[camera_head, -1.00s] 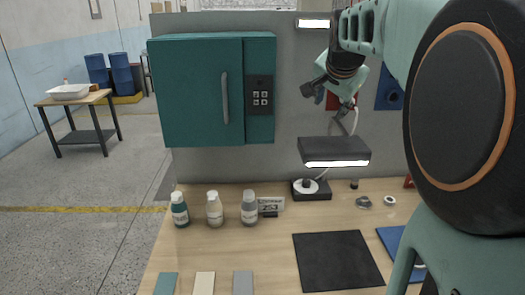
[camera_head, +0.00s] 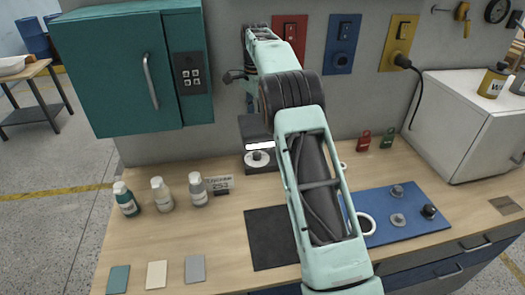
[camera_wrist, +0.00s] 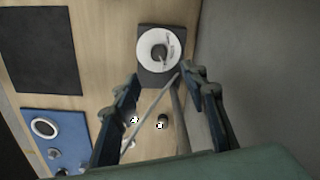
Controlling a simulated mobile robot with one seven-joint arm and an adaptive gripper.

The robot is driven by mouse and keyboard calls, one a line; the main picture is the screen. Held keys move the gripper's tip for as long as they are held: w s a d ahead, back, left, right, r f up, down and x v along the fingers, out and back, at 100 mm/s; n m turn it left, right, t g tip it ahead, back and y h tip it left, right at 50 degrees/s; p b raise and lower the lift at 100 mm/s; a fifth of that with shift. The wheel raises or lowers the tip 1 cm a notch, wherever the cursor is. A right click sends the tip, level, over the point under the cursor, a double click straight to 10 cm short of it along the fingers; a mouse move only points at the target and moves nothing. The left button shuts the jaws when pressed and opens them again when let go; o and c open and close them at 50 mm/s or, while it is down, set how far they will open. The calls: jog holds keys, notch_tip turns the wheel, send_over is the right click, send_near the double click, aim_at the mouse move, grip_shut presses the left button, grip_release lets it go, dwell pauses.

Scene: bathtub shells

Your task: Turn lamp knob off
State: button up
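The lamp (camera_head: 255,128) stands at the back of the bench, and its head has a bright lit strip. Its dark base carries a white round dial (camera_head: 257,159). In the wrist view the dial (camera_wrist: 146,42) is seen from above, with a grey knob (camera_wrist: 159,53) at its centre. My gripper (camera_wrist: 159,80) is open and empty, with its fingers wide apart. In the wrist picture the knob lies between and beyond the fingertips, apart from them. A thin rod crosses below the base between the fingers. In the head view my arm hides most of the gripper and part of the lamp.
A teal cabinet (camera_head: 120,72) hangs at left. Several bottles (camera_head: 163,194) stand left of the lamp. A black mat (camera_head: 268,238) and blue mat (camera_head: 405,222) lie in front. A white box (camera_head: 465,120) stands at right. The grey wall (camera_wrist: 262,60) is close beside my gripper.

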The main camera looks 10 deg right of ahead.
aim_at(257, 153)
notch_tip(257, 153, down, 13)
jog(key=shift+d+r, duration=0.1)
jog(key=shift+r, duration=0.1)
dwell(0.4)
grip_shut()
